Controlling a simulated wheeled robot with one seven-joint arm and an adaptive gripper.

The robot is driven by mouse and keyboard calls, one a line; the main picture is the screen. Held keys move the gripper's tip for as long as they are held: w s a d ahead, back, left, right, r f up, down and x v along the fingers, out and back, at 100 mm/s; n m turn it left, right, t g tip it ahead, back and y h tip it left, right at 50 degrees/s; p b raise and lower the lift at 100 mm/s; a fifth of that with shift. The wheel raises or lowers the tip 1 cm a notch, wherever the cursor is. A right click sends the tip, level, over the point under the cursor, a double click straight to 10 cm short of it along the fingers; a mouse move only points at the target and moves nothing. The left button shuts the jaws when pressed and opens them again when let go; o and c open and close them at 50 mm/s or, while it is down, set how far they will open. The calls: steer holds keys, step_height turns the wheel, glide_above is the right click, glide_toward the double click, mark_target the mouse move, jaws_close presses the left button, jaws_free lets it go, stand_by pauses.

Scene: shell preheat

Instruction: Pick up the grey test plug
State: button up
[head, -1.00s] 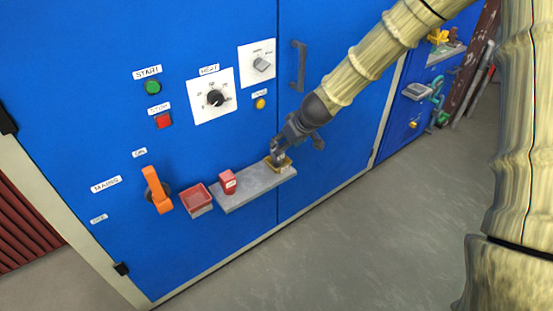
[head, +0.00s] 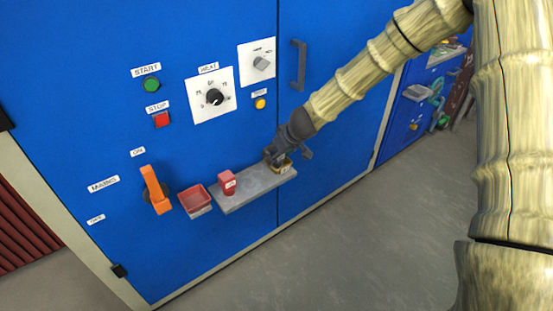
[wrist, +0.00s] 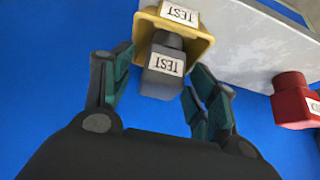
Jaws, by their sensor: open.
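The grey test plug (wrist: 163,72) shows in the wrist view, marked TEST, standing in a yellow holder (wrist: 203,46) that also bears a TEST label. My gripper (wrist: 166,82) is open, with one finger to the left of the plug and the other to its right. I cannot tell whether either finger touches it. In the head view my gripper (head: 279,160) is at the right end of the grey shelf (head: 243,194), over the yellow holder (head: 287,168). It hides the plug there.
A red block (head: 228,183) with a label stands on the shelf, left of my gripper. A red tray (head: 194,200) and an orange lever (head: 156,190) are further left. The blue cabinet front (head: 330,180) rises close behind the shelf.

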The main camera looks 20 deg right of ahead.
steer(key=c, duration=1.2)
steer(key=shift+r, duration=0.15)
